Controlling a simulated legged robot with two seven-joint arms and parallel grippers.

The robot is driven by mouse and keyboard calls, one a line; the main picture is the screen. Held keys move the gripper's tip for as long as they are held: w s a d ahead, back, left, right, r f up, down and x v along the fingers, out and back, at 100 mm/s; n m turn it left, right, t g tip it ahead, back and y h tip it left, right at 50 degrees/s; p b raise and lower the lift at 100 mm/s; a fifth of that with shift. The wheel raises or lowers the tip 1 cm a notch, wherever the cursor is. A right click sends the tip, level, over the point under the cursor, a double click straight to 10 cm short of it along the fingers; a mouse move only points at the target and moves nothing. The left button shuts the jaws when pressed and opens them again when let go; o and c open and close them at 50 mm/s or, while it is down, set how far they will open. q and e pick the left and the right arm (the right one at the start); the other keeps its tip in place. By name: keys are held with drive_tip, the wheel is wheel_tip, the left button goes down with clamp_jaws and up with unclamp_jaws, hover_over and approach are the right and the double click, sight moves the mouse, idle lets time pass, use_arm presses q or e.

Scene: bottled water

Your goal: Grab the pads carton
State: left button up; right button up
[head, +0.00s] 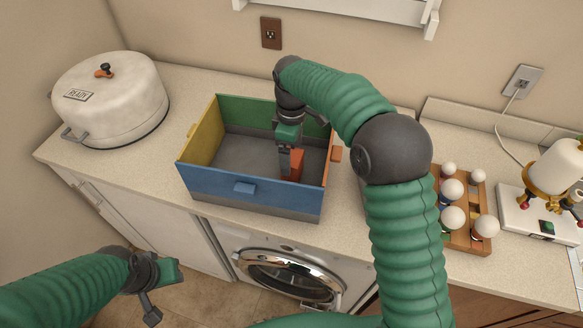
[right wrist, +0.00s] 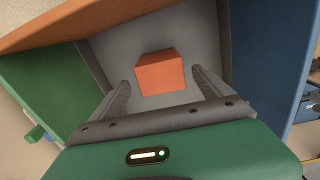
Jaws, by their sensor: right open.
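An orange carton (head: 297,164), which I take for the pads carton, stands inside an open box (head: 249,196) with blue, yellow, green and orange walls. No label on it can be read. My right gripper (head: 291,170) reaches down into the box beside the carton. In the right wrist view the orange carton (right wrist: 160,73) lies ahead, between the two open fingers (right wrist: 165,88), with gaps on both sides. My left gripper (head: 158,290) is at the lower left, in front of the counter and away from the box. Whether its jaws are open is unclear.
A white round pot (head: 111,105) stands at the left of the counter. A wooden rack (head: 462,220) with white balls is right of the box. A white device (head: 540,212) with a cord stands farther right. A washing machine (head: 300,275) is below the counter.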

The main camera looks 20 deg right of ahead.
wheel_tip(320, 180, down, 7)
drive_tip(key=shift+s+r, duration=0.1)
drive_tip(key=c, duration=1.5)
drive_tip(key=shift+r, duration=0.1)
